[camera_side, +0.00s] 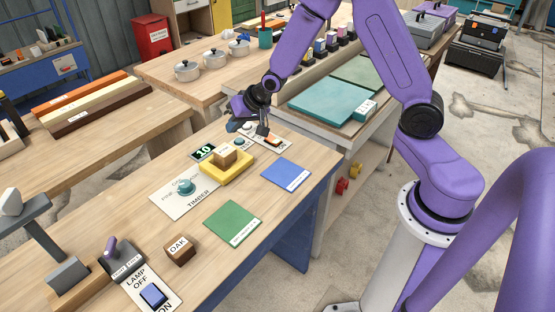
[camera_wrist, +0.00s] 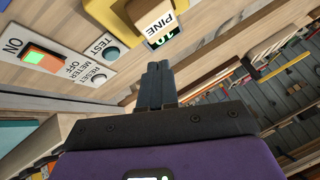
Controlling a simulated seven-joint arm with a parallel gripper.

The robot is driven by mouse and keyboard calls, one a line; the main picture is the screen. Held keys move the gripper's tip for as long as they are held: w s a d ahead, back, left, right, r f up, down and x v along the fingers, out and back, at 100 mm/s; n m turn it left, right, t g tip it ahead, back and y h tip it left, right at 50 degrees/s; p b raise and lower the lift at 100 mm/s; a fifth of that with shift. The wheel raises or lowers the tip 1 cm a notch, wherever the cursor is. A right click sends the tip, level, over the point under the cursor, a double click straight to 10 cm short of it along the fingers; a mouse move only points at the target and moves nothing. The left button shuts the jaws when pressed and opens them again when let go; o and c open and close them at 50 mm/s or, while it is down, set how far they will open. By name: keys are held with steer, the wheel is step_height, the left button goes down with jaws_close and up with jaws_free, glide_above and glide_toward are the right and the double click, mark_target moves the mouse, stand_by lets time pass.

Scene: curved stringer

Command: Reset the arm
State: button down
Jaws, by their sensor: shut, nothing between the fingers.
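My gripper (camera_side: 262,131) is above the back of the wooden bench, near a meter panel, with its fingers together and empty. In the wrist view the closed fingers (camera_wrist: 158,70) point toward the digital display (camera_wrist: 164,41). The pine block (camera_side: 223,156) sits on the yellow pad (camera_side: 229,170); it also shows in the wrist view (camera_wrist: 155,18). The display (camera_side: 204,151) appears to read 10. The orange meter switch (camera_wrist: 42,59) has a lit green part at its ON end. The TEST button (camera_wrist: 111,53) and RESET button (camera_wrist: 97,78) are beside it.
The oak block (camera_side: 180,250) stands toward the front, near a lamp switch (camera_side: 153,295) and a lever box (camera_side: 121,262). A green mat (camera_side: 233,222), a blue mat (camera_side: 286,174) and a timber dial card (camera_side: 184,190) lie flat. Pots (camera_side: 187,71) stand on another bench behind.

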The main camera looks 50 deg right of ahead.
steer(key=s+a+r+n+g, duration=0.1)
steer(key=s+a+r+n, duration=0.15)
steer(key=s, duration=0.35)
steer(key=s+a+r+n+g, duration=0.2)
steer(key=s+a+n, duration=0.15)
steer(key=s, duration=0.25)
steer(key=s+d+r+n+g, duration=0.1)
steer(key=s+r+n, duration=0.1)
steer(key=s, duration=0.6)
steer(key=s+d+r+n+g+h, duration=0.1)
steer(key=s+d+r+n, duration=0.1)
steer(key=s+n, duration=0.3)
steer(key=s+d+r+n+g, duration=0.1)
steer(key=s+r+n+g, duration=0.1)
steer(key=s, duration=1)
steer(key=shift+d+n+h, duration=0.25)
steer(key=shift+n+h, duration=0.05)
steer(key=shift+n, duration=0.5)
